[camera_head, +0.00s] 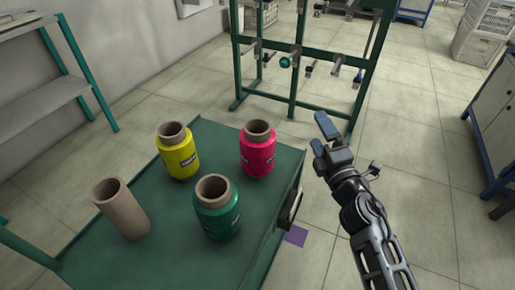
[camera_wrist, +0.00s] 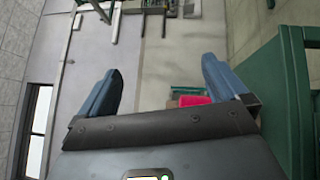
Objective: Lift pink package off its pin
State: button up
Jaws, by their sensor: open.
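The pink package (camera_head: 258,155), wound on a brown tube, stands upright at the far right part of the green cart top (camera_head: 160,225). Its pin is hidden from view. My gripper (camera_head: 322,136) is raised to the right of the cart, apart from the pink package, with nothing in it. In the wrist view its two blue fingers (camera_wrist: 162,66) are spread wide. A pink patch (camera_wrist: 194,100) shows low between them, partly hidden by the gripper body; I cannot tell whether it is the package.
A yellow package (camera_head: 178,155) stands left of the pink one, and a green package (camera_head: 217,212) stands nearer. A bare brown tube (camera_head: 122,210) leans at the left. A green frame with pegs (camera_head: 300,50) stands behind.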

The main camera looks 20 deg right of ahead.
aim_at(261, 135)
jog(key=w+a+m, duration=0.1)
jog(key=a+m, duration=0.3)
jog(key=m, duration=0.2)
jog(key=w+a+m+g+y+p, duration=0.1)
jog(key=a+m, duration=0.3)
jog(key=m, duration=0.2)
jog(key=w+a+m, duration=0.1)
jog(key=a+m, duration=0.4)
jog(key=m, duration=0.1)
jog(key=shift+w+a+r+m, duration=0.1)
jog(key=shift+w+r+m, duration=0.05)
jog(key=shift+w+m, duration=0.25)
jog(key=shift+w+d+f+p, duration=0.1)
jog(key=shift+w+p, duration=0.05)
jog(key=shift+w, duration=0.7)
jog(key=shift+w+d+f+p, duration=0.1)
jog(key=shift+w+f, duration=0.05)
jog(key=shift+w, duration=0.75)
jog(key=shift+w+d+f+p, duration=0.1)
jog(key=shift+w+p, duration=0.05)
jog(key=shift+w, duration=0.7)
jog(key=shift+c, duration=0.3)
jog(key=shift+y, duration=0.4)
jog(key=c, duration=1.6)
notch_tip(261, 135, up, 10)
jog(key=p, duration=0.6)
